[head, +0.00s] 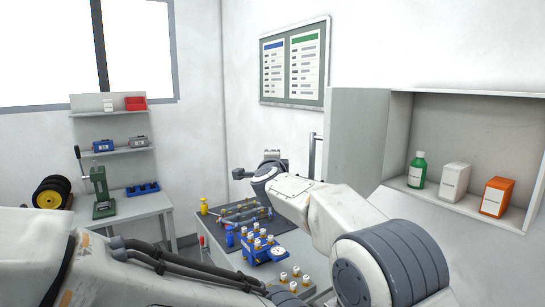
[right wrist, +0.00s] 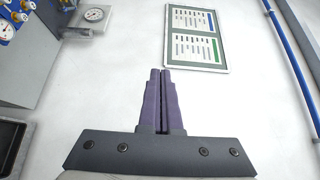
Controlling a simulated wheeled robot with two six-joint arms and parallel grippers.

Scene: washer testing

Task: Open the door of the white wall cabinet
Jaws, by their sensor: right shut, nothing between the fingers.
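The white wall cabinet (head: 470,97) is at the right of the head view. Its door (head: 357,135) stands swung open to the left, and the inside shows. A green bottle (head: 417,172), a white box (head: 454,182) and an orange box (head: 496,197) stand in it. My right arm reaches across below the door, with its wrist left of the door and apart from it in the picture. In the right wrist view my right gripper (right wrist: 160,72) is shut and empty, with bare wall around its fingers. My left arm crosses the lower left; its gripper does not show.
A bench (head: 215,232) with blue fixtures and several white-capped parts (head: 262,245) lies below my right arm. A notice board (head: 295,62) hangs on the wall behind. A side table (head: 150,205) with a green press (head: 102,190) stands at the left.

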